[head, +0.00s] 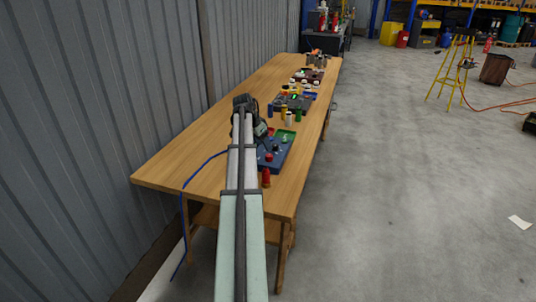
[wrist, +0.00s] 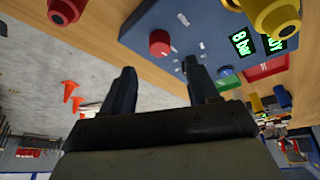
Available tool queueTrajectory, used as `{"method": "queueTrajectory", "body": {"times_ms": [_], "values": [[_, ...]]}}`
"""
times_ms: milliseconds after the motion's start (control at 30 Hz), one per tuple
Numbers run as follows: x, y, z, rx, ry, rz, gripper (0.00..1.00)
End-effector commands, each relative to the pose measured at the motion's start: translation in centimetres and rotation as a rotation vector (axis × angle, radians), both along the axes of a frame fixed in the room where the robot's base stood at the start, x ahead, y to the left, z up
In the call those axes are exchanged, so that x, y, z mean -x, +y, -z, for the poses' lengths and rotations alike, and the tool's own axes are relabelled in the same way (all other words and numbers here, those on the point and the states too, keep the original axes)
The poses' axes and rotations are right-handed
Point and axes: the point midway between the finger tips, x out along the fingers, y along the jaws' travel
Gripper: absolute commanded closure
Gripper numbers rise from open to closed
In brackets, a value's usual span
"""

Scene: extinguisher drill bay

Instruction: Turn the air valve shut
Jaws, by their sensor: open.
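A blue panel (head: 280,158) lies on the wooden table, partly behind my arm in the head view. It fills the upper middle of the wrist view (wrist: 200,22). A round red knob (wrist: 159,42) stands on it, also seen in the head view (head: 269,157). Green displays (wrist: 241,43), one reading "8 bar", are beside it. I cannot tell for sure which part is the air valve. My gripper (wrist: 157,70) is open and empty, its two dark fingers apart. In the wrist view the red knob appears beyond the fingertips, between them; contact is not seen.
A red cylinder (head: 266,177) stands at the panel's near edge. A yellow cylinder (wrist: 275,14) shows close in the wrist view. More panels and coloured cylinders stand farther along the table (head: 190,150). A blue hose (head: 201,166) hangs over its near edge.

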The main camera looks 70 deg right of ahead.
Motion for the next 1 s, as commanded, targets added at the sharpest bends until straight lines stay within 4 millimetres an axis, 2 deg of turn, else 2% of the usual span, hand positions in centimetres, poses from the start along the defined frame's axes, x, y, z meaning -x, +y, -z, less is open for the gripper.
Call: {"method": "queueTrajectory", "body": {"times_ms": [200, 400, 600, 867, 1000], "values": [[0.9, -1.1, 3.4, 0.000, 0.000, -0.001, 0.40], [1.4, -1.8, 5.4, 0.000, -0.001, 0.000, 0.40], [1.7, -2.0, 6.3, 0.000, -0.001, 0.000, 0.40], [1.7, -2.0, 6.3, 0.000, 0.000, -0.001, 0.40], [1.7, -2.0, 6.3, 0.000, 0.000, -0.001, 0.52]]}}
